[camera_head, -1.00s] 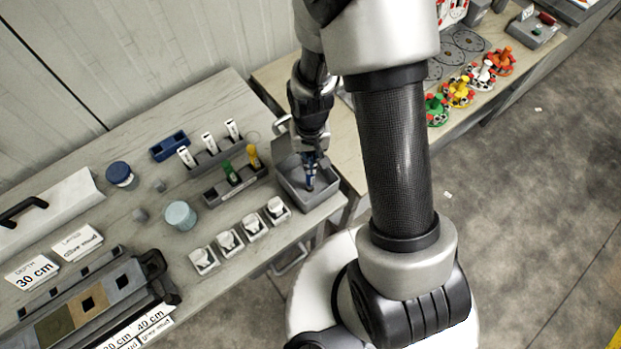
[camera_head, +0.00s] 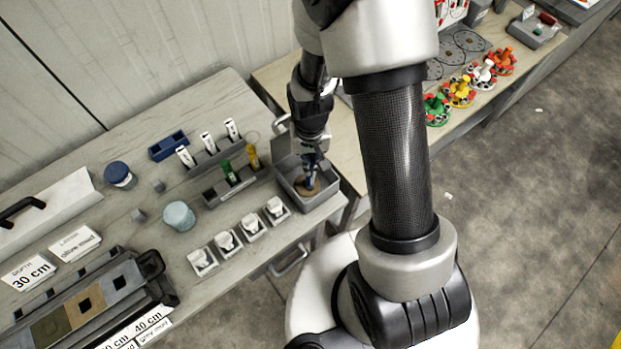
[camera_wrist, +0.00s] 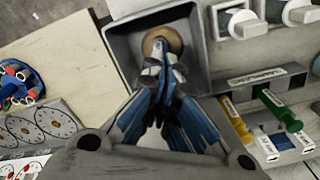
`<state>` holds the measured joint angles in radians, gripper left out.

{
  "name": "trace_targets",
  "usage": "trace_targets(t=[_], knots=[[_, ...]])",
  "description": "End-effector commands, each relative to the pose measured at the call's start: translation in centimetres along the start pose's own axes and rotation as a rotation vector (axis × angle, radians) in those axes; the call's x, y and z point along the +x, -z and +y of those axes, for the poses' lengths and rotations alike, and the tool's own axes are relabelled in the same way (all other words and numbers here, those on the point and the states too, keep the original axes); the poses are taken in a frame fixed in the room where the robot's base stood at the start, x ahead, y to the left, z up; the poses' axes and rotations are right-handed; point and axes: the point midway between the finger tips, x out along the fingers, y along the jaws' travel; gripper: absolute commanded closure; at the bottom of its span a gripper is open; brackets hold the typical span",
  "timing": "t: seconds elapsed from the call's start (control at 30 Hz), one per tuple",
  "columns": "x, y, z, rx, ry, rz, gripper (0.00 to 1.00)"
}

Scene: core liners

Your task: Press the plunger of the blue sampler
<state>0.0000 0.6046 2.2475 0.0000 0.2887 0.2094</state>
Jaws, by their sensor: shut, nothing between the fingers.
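My gripper (camera_head: 310,178) points down into a grey tray (camera_head: 327,199) at the right end of the table. It also shows in the wrist view (camera_wrist: 163,60), with its fingertips together and blue along both fingers. A round tan disc (camera_wrist: 148,43) lies in the tray, at the fingertips and partly covered by them; I cannot tell whether they touch. I cannot make out a blue sampler apart from the blue of the fingers. A green sampler (camera_head: 230,173) and a yellow sampler (camera_head: 252,158) stand in a grey rack (camera_head: 214,198) left of the tray.
A blue holder (camera_head: 168,146), a dark-blue-lidded jar (camera_head: 119,174) and a pale jar (camera_head: 179,215) stand farther left. A second table with coloured knobbed pieces (camera_head: 460,93) is at the right.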

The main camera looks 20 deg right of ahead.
Motion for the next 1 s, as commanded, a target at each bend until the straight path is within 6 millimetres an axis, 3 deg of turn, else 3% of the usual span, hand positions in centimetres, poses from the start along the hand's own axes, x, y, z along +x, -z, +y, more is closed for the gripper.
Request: trace_targets(t=[0.47, 1.0], knots=[[-0.2, -0.1, 0.0, 0.000, -0.001, -0.004, 1.00], [-4.6, -0.1, 0.0, 0.000, 0.000, -0.001, 1.00]])
